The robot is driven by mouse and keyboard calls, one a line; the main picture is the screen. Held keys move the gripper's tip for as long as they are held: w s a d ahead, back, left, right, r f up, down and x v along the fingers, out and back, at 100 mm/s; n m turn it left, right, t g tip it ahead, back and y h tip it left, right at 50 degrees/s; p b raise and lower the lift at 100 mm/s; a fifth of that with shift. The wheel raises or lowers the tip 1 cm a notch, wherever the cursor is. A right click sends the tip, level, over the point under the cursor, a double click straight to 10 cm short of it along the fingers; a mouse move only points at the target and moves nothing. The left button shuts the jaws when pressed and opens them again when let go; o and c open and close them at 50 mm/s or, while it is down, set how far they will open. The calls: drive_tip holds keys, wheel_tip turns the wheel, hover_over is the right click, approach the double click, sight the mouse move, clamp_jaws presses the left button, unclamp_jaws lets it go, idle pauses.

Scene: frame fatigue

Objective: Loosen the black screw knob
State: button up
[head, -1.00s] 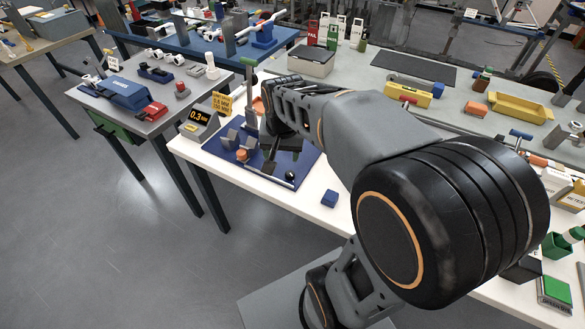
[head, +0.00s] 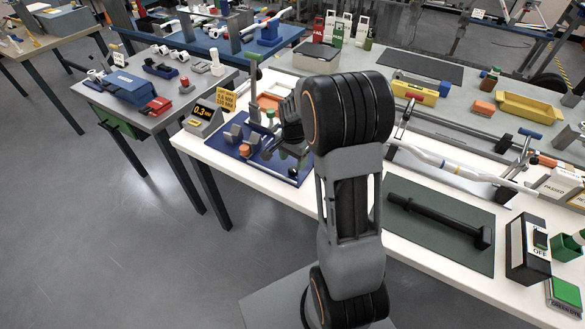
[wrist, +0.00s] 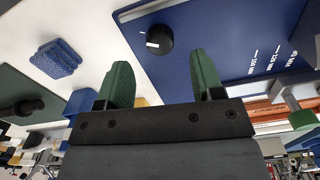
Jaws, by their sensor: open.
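The black screw knob (wrist: 159,40) is a round black cap with a white line, on a blue base plate (wrist: 215,30) with white lettering. In the head view the knob (head: 292,173) sits at the near right corner of the blue plate (head: 262,165). My gripper (wrist: 163,82) is open and empty, its two green fingers apart. In the wrist view the knob appears beyond the fingertips, between them from left to right, with no contact visible. In the head view my gripper (head: 290,152) is over the plate's right part, close to the knob and partly hidden by my arm.
A green mat (head: 415,195) with a black bar (head: 440,219) lies to the right. A 0.3 display (head: 203,118) and an orange piece (head: 244,149) stand near the plate's left.

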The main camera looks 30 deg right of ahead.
sight(293, 169)
drive_tip(key=shift+f, duration=2.3)
drive_tip(key=shift+a, duration=0.1)
drive_tip(key=c, duration=0.9)
drive_tip(key=shift+s, duration=0.1)
drive_tip(key=shift+n, duration=0.3)
drive_tip(key=n, duration=0.2)
drive_tip(key=shift+n+b, duration=0.3)
drive_tip(key=shift+n, duration=2)
